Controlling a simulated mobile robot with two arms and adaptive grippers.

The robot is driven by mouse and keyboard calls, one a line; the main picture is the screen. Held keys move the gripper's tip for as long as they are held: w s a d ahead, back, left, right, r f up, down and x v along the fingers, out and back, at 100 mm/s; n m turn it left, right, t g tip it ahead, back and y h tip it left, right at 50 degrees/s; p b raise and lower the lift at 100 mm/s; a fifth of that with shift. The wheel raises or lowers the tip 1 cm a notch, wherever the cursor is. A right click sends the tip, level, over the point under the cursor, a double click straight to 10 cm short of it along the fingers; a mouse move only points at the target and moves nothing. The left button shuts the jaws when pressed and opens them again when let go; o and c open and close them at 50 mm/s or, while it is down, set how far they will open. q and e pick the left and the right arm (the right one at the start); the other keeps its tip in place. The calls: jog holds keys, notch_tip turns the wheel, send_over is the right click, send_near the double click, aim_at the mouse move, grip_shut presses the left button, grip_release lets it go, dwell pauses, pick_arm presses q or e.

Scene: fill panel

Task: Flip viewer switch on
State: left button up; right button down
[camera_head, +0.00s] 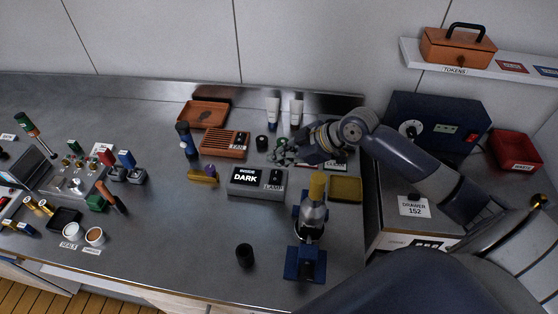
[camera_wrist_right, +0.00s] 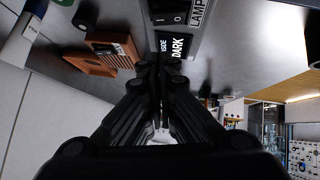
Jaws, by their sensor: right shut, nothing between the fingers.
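The viewer is a grey box (camera_head: 258,190) on the bench, with a dark display (camera_head: 245,177) reading "INSIDE DARK". A black rocker switch (camera_head: 275,177) labelled LAMP sits at the display's right. In the right wrist view the display (camera_wrist_right: 173,46) and the switch (camera_wrist_right: 166,18), with I and O marks, show beyond the fingers. My right gripper (camera_head: 297,152) is shut and empty, behind and slightly right of the viewer. Its fingertips (camera_wrist_right: 158,61) appear close to the display's edge in the wrist view; contact cannot be told. My left gripper is not in view.
A microscope (camera_head: 312,220) stands in front right of the viewer, beside a yellow tray (camera_head: 346,189). An orange slotted rack (camera_head: 225,145) is behind left. Two white tubes (camera_head: 296,112) stand by the wall. A black cup (camera_head: 245,255) is in front.

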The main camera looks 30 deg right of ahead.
aim_at(273, 169)
jog(key=f, duration=0.1)
jog(key=w+f+p, duration=0.1)
jog(key=f, duration=0.1)
jog(key=shift+f, duration=0.2)
jog(key=shift+d+f, duration=0.1)
jog(key=shift+f, duration=0.3)
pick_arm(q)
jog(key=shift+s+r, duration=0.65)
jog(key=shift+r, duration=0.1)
pick_arm(e)
jog(key=shift+w+d+f+m+g+y+b, duration=0.3)
jog(key=shift+f+g+b, duration=0.25)
jog(key=shift+b, duration=0.25)
jog(key=shift+w+d+f+m+g+y+b, duration=0.15)
jog(key=shift+w+f+m+g+y+b, duration=0.05)
jog(key=shift+m+g+y+b, duration=0.3)
jog(key=shift+f+b, duration=0.15)
jog(key=shift+b, duration=0.35)
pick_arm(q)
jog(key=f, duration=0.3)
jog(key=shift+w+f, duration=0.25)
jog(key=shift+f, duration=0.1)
